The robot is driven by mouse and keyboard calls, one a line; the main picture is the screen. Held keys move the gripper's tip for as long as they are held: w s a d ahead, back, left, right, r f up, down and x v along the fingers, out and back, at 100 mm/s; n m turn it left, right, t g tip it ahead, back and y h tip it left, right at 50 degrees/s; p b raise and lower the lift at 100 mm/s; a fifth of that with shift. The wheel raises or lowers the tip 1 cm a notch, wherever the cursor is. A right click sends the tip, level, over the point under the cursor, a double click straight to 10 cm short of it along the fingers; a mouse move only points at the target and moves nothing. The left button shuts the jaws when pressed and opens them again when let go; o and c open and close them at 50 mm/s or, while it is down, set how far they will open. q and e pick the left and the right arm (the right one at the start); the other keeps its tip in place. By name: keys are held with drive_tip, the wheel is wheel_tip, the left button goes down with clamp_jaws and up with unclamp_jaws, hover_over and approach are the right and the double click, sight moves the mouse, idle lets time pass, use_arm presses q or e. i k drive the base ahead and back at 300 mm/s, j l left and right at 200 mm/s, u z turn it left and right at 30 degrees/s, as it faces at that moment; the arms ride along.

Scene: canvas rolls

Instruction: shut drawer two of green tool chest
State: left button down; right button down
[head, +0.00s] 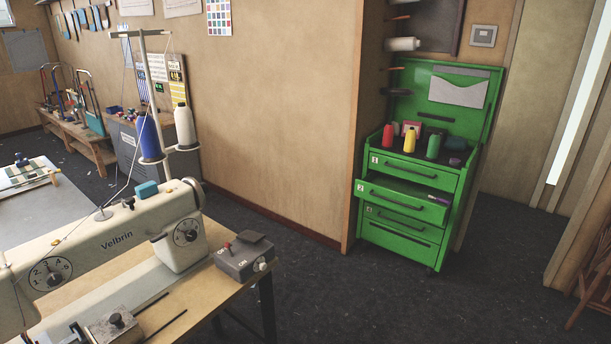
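The green tool chest (459,185) stands against the wall right of centre in the head view, with its lid raised. Drawer two (402,204), marked with a 2, is pulled out past the drawers around it, and something dark shows inside at its right end. Drawer one (420,173) above it looks shut, and so do the drawers below. Neither of my grippers is in view.
A sewing machine (110,245) on a wooden table (205,306) fills the lower left. A grey control box (243,259) sits near the table's right end. Thread spools (433,146) stand on the chest top. Dark floor (340,295) between table and chest is clear.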

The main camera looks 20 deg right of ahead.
sight(410, 197)
drive_tip(key=z, duration=1.3)
drive_tip(key=i+l, duration=0.1)
drive_tip(key=i, duration=0.35)
drive_tip(key=i+l, duration=0.1)
drive_tip(key=i, duration=0.4)
